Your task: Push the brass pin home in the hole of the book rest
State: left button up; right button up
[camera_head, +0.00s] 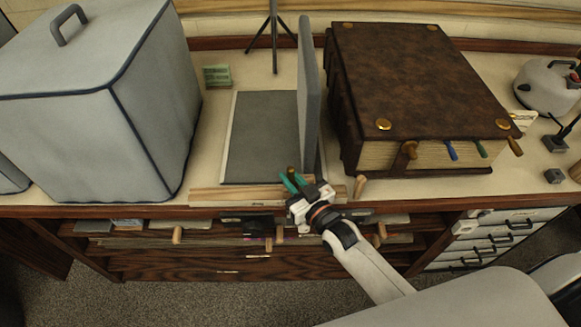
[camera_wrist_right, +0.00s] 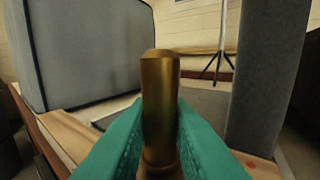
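The book rest (camera_head: 258,140) is a flat grey board with an upright grey panel (camera_head: 308,90) at its right and a wooden front rail (camera_head: 218,197). My right gripper (camera_head: 293,182) is over the front rail, close to the foot of the upright panel. In the right wrist view its green fingers are shut on the brass pin (camera_wrist_right: 160,95), which stands roughly upright between them. The pin's top also shows in the head view (camera_head: 291,170). The pin's lower end and the hole are hidden. My left gripper is not in view.
A large brown book (camera_head: 415,75) lies right of the book rest, with coloured tabs in its front edge. A grey covered box (camera_head: 95,110) stands at the left. A tripod (camera_head: 274,35) stands behind. A small wooden peg (camera_head: 359,187) is by the rail's right end.

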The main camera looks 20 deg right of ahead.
jog(key=o, duration=0.5)
jog(key=shift+f, duration=0.2)
jog(key=shift+s, duration=0.1)
jog(key=b+v, duration=0.1)
jog(key=v, duration=1.1)
jog(key=shift+r, duration=0.2)
